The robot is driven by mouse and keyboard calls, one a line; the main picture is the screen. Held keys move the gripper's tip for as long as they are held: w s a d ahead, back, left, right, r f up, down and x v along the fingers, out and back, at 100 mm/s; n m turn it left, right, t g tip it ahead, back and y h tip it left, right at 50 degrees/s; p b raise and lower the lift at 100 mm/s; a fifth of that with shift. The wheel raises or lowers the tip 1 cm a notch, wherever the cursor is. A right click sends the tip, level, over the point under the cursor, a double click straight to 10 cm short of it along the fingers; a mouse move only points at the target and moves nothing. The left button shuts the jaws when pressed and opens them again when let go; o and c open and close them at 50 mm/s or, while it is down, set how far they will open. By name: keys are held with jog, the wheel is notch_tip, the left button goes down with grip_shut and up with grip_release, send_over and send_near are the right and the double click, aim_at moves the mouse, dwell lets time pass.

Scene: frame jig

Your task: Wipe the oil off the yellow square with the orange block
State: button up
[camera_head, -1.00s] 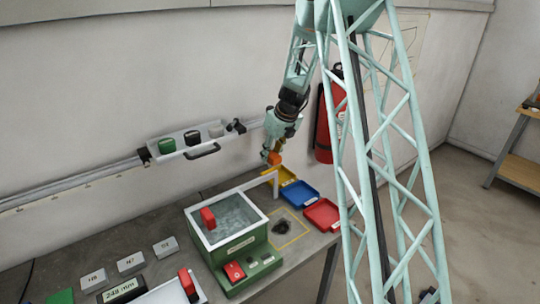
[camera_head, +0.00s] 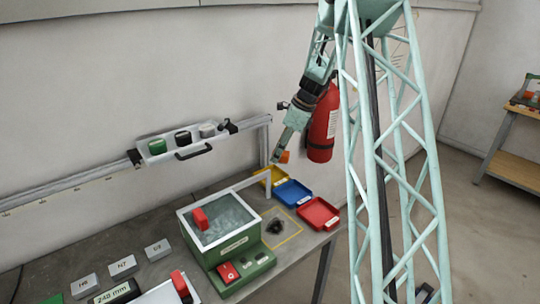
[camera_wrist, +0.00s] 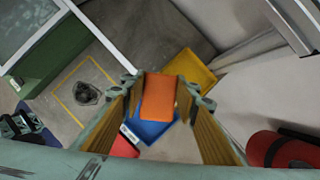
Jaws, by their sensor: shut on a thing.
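My gripper (camera_wrist: 158,100) is shut on the orange block (camera_wrist: 158,97), which sits between its two fingers in the wrist view. In the head view the orange block (camera_head: 284,156) shows at the gripper's tip, in the air above the yellow and blue trays. The yellow square (camera_head: 290,217) is an outline on the grey table, right of the green machine. A dark oil patch (camera_head: 275,227) lies inside it. The square (camera_wrist: 62,83) and the oil (camera_wrist: 87,93) also show left of the block in the wrist view, apart from it.
Yellow (camera_head: 272,176), blue (camera_head: 293,193) and red (camera_head: 318,213) trays line the table's back right edge. The green machine (camera_head: 240,262) with a basin stands left of the square. A fire extinguisher (camera_head: 322,125) hangs on the wall behind my arm.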

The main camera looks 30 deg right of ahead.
jog(key=s+d+r+n+g, duration=0.2)
jog(key=s+d+r+n, duration=0.1)
jog(key=s+n, duration=0.3)
jog(key=s+d+r+n+g+b, duration=0.1)
jog(key=s+d+r+n, duration=0.3)
jog(key=s, duration=0.6)
jog(key=s+d+r+n+g+b, duration=0.1)
jog(key=s+d+r+n+g, duration=0.2)
jog(key=s+d+n, duration=0.4)
jog(key=shift+s+r+n, duration=0.75)
jog(key=shift+s+n, duration=0.15)
jog(key=shift+s, duration=0.2)
jog(key=shift+w+d+g, duration=0.15)
jog(key=shift+w+g, duration=0.05)
jog(key=shift+g, duration=0.1)
